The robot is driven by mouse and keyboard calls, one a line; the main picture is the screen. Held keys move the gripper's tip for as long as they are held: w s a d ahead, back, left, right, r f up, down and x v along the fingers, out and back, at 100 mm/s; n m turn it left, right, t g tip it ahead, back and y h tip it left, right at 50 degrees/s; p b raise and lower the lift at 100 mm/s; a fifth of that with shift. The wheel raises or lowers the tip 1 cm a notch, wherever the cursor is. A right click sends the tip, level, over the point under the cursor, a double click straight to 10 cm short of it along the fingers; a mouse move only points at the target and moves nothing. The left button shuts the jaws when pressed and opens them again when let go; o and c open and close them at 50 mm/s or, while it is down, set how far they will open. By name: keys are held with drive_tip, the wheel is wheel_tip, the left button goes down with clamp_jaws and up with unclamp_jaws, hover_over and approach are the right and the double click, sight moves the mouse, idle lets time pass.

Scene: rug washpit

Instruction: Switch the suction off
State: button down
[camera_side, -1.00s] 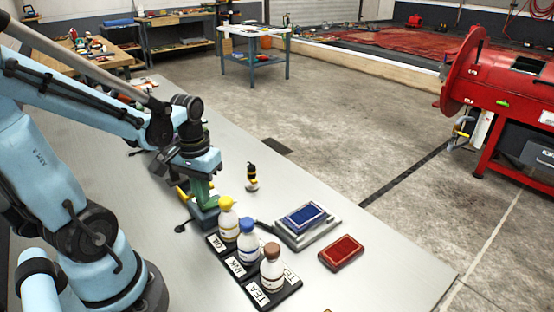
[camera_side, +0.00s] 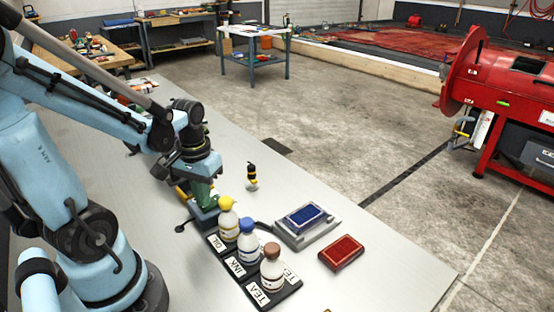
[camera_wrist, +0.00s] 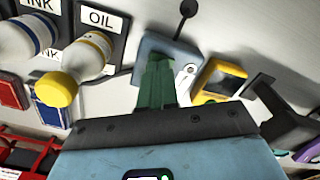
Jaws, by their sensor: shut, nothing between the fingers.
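A blue-grey box (camera_side: 205,214) stands on the bench beside the bottle rack, with a black-knobbed lever (camera_side: 181,228) sticking out of it. In the wrist view the same box (camera_wrist: 148,48) lies under my fingertips, its lever (camera_wrist: 187,10) pointing away and a small metal part (camera_wrist: 187,72) on its face. I cannot tell which part is the suction switch. My gripper (camera_wrist: 158,62) has green fingers, shut and empty, over the box; it also shows in the side view (camera_side: 203,196). I cannot tell whether the fingertips touch the box, and they hide part of it.
Yellow-capped oil (camera_side: 228,222), blue-capped ink (camera_side: 247,243) and brown-capped tea (camera_side: 271,270) bottles stand close by. A grey tray (camera_side: 285,237) with a blue pad and a red pad (camera_side: 341,253) lie right. A yellow-framed item (camera_wrist: 221,80) is beside my fingers. The bench's front right is clear.

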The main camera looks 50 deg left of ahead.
wheel_tip(320, 180, up, 7)
idle(0.8)
drive_tip(key=shift+f, duration=0.1)
drive_tip(key=w+d+r+m+t, duration=0.2)
drive_tip(key=w+d+m+t, duration=0.4)
drive_tip(key=d, duration=0.4)
drive_tip(key=shift+w+d+t, duration=0.25)
drive_tip(key=shift+d+t, duration=0.15)
drive_tip(key=shift+t, duration=0.2)
